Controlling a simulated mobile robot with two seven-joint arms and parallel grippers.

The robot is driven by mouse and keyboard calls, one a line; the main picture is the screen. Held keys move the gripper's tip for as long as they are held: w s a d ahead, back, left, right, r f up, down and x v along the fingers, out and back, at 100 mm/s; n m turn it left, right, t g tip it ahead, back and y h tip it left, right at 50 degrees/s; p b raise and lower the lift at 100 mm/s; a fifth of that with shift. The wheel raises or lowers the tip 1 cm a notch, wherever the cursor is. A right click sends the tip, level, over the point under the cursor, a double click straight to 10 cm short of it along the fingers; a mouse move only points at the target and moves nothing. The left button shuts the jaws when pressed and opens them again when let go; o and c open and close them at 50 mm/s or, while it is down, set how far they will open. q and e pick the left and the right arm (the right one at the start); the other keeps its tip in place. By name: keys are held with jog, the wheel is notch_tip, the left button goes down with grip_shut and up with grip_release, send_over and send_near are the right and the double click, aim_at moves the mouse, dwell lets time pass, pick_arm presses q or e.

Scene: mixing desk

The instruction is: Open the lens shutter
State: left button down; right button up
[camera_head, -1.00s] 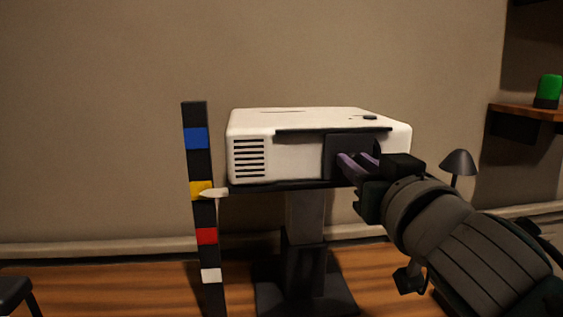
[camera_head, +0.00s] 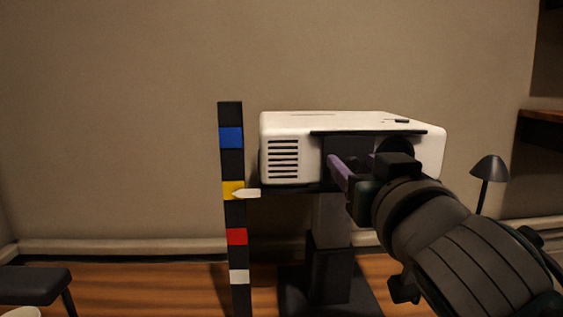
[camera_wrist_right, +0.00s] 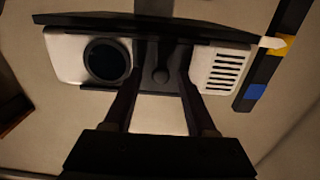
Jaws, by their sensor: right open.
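The white projector (camera_head: 290,124) stands on a dark pedestal. Its dark lens shutter (camera_head: 348,146) is a square panel on the front, left of the round lens (camera_head: 396,150). The lens is partly hidden by my right gripper in the head view; in the right wrist view, which is upside down, the lens (camera_wrist_right: 107,60) shows uncovered beside the shutter panel (camera_wrist_right: 148,79). My right gripper (camera_head: 345,168) is open at the panel. Its fingers (camera_wrist_right: 161,58) stand either side of a small round knob (camera_wrist_right: 160,75) on the shutter; contact cannot be told. My left gripper is out of view.
A dark pole (camera_head: 232,215) with coloured bands and a pale pointer (camera_head: 246,193) stands left of the projector. A dark lamp (camera_head: 489,168) is at the right. A dark stool (camera_head: 33,286) is at lower left. The wall behind is bare.

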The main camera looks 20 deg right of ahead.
jog(key=b+v, duration=0.1)
jog(key=v, duration=0.9)
jog(key=shift+w, duration=0.1)
